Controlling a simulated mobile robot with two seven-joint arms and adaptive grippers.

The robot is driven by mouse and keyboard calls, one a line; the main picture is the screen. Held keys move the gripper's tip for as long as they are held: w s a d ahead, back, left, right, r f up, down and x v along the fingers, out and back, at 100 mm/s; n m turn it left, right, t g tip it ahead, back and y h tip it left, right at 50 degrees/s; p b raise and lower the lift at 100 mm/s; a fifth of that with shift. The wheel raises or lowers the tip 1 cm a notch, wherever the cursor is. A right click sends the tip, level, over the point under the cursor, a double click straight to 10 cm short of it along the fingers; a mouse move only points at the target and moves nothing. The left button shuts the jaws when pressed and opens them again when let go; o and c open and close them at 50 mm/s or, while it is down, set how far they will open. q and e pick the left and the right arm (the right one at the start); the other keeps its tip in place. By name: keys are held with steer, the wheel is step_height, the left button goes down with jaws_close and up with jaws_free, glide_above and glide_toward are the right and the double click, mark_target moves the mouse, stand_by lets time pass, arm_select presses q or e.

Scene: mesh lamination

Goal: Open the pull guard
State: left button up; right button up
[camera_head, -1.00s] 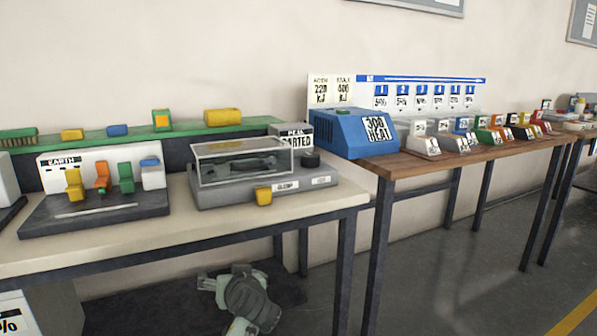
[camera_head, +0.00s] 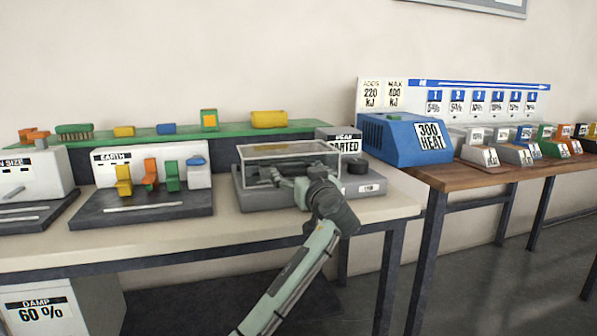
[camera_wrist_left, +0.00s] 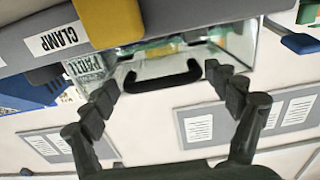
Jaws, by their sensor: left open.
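The pull guard (camera_head: 290,151) is a clear box with a pale frame over a grey machine (camera_head: 262,198) on the left table. It looks closed. My left gripper (camera_head: 286,178) is open at the guard's front, and partly covers the machine. In the left wrist view, a black bar handle (camera_wrist_left: 163,79) lies between the open fingers (camera_wrist_left: 165,90), which do not clearly touch it. A yellow block (camera_wrist_left: 108,20) and a CLAMP label (camera_wrist_left: 56,39) are close by. My right gripper is not in view.
A dark stand with coloured clips (camera_head: 140,208) is left of the machine. A green shelf (camera_head: 185,138) runs behind. A blue 300 HEAT unit (camera_head: 398,140) stands on the wooden table at right. The pale tabletop's front strip (camera_head: 215,232) is clear.

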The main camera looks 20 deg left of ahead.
arm_select(q)
steer(key=shift+w+a, duration=0.15)
steer(key=shift+w, duration=0.1)
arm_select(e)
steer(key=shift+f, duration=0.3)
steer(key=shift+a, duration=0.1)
